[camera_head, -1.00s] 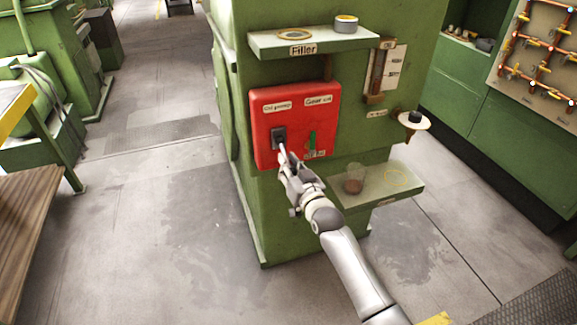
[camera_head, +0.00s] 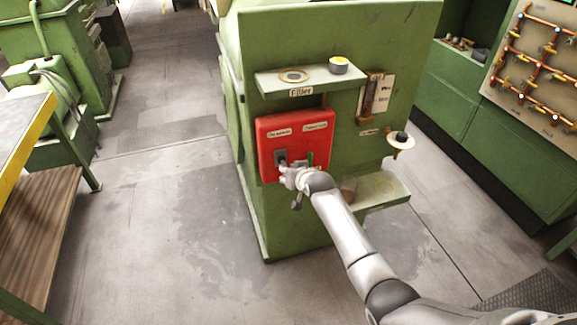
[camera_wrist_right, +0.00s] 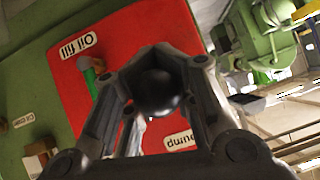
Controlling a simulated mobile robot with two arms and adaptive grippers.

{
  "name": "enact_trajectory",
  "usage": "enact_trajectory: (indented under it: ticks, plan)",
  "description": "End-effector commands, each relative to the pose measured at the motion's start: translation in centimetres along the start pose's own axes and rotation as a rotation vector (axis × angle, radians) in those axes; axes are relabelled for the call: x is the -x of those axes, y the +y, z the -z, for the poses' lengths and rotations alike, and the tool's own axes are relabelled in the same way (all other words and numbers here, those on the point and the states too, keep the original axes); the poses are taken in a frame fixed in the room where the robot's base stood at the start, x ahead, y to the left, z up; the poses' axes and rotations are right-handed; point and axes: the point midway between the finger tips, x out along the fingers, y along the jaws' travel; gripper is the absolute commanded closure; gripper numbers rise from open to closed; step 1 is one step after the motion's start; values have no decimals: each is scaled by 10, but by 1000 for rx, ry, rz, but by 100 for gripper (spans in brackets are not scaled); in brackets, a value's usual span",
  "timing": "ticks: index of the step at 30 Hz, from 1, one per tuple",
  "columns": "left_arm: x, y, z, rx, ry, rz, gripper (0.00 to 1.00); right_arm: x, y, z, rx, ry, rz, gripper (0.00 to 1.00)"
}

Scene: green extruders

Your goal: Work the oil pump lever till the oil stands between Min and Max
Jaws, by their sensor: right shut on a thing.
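The red panel (camera_head: 265,133) is on the front of the green machine, with a dark lever plate (camera_head: 280,157) under its left label and a green lever (camera_head: 310,158) at right. My right gripper (camera_head: 288,173) is at the panel's lower left, in front of the lever plate. In the right wrist view its fingers are shut around a black ball knob (camera_wrist_right: 157,90), by the "pump" label (camera_wrist_right: 181,141). The green lever (camera_wrist_right: 91,82) stands apart, near the "Oil fill" label. The brown level gauge (camera_head: 370,97) has a white scale plate (camera_head: 385,92); its oil level is too small to read.
A lower shelf (camera_head: 398,188) juts out at right, with a cup (camera_head: 348,188) partly behind my arm. Floor left of the machine is clear.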

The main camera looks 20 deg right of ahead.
Motion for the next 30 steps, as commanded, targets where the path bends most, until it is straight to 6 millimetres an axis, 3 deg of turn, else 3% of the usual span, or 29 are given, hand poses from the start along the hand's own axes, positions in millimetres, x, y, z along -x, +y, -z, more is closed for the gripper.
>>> enact_trajectory:
  ticks: [1,3,12,30]
  plan:
    - [13,0,1,0,0,0,60,4,0,1,-2,-42,-8,100]
    - [20,0,2,0,0,0,60,5,-1,4,-5,-79,-15,100]
    - [38,0,1,0,-4,-1,60,7,-2,13,-17,-210,-39,100]
    - [44,0,-1,-1,-9,-1,60,7,-3,18,-22,-266,-49,100]
